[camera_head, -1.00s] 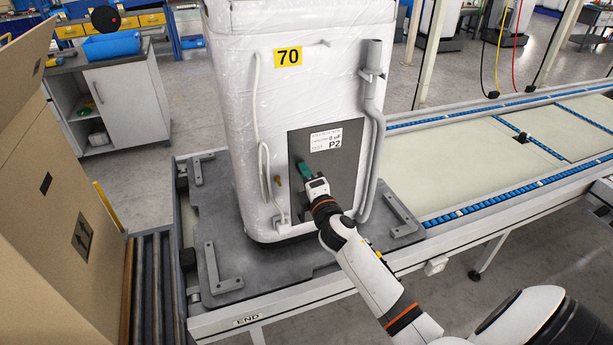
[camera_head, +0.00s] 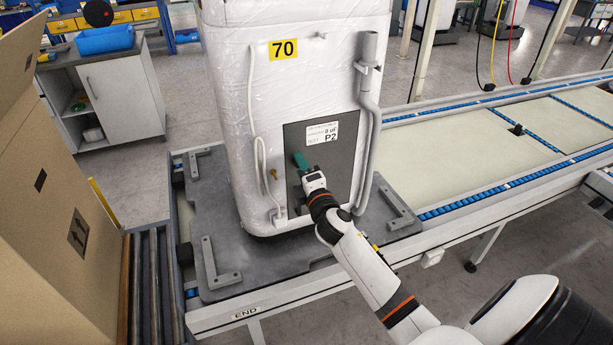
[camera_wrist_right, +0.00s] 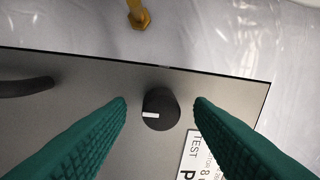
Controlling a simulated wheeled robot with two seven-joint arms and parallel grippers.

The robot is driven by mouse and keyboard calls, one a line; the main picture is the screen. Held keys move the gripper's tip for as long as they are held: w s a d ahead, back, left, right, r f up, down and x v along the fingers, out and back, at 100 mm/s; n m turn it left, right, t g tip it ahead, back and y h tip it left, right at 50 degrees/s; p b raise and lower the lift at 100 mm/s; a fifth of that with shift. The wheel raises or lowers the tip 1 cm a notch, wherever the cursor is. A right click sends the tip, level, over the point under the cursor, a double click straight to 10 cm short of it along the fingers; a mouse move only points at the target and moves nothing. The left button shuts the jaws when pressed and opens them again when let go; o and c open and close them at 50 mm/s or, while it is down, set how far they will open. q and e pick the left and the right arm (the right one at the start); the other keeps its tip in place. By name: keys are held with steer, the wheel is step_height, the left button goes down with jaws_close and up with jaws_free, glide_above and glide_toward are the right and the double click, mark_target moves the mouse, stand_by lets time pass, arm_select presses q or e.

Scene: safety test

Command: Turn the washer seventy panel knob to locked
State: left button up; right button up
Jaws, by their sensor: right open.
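The washer (camera_head: 300,90) stands upright, wrapped in clear film, with a yellow 70 label (camera_head: 283,49). Low on its front is a grey panel (camera_head: 343,185) with a white P2 label (camera_head: 322,133). In the right wrist view the round black knob (camera_wrist_right: 160,109) sits on the panel, its white mark pointing left. My right gripper (camera_head: 298,159) is at the panel, where it hides the knob in the head view. Its green fingers (camera_wrist_right: 160,117) are open, one on each side of the knob, with visible gaps. My left gripper is not in view.
A brass fitting (camera_wrist_right: 138,15) lies just beyond the panel edge, and a dark handle (camera_wrist_right: 25,87) is on the panel. A grey pipe (camera_head: 369,130) runs down the washer's right side. The washer stands on a grey pallet (camera_head: 270,270) on the conveyor. A cardboard box (camera_head: 45,200) is at left.

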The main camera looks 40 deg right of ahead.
steer(key=b+v, duration=0.1)
steer(key=v, duration=1)
steer(key=shift+s+b, duration=0.35)
steer(key=shift+s, duration=0.1)
steer(key=shift+f, duration=0.1)
steer(key=s+a+f+m+g+y, duration=0.1)
steer(key=s+f+m+g, duration=0.15)
steer(key=f, duration=0.85)
steer(key=s+a+f+m+g+y, duration=0.1)
steer(key=s+a+f+m+g, duration=0.15)
steer(key=f, duration=0.85)
steer(key=s+a+f+m+g+y, duration=0.1)
steer(key=s+f+g, duration=0.2)
steer(key=f, duration=0.8)
steer(key=s+a+f+m+g, duration=0.3)
steer(key=s+f+m+g, duration=0.1)
steer(key=s+f, duration=0.95)
steer(key=s+a+f+m+g, duration=0.1)
steer(key=s+f, duration=0.2)
steer(key=s, duration=0.3)
steer(key=s+a+f+m+g+y, duration=0.1)
steer(key=s+f+m+g, duration=0.1)
steer(key=s, duration=0.5)
steer(key=s+a+f+m+g, duration=0.1)
steer(key=s+f+g, duration=0.1)
steer(key=s+f, duration=0.2)
steer(key=shift+s+a+y, duration=0.3)
steer(key=shift+s+a, duration=0.05)
steer(key=shift+s, duration=0.85)
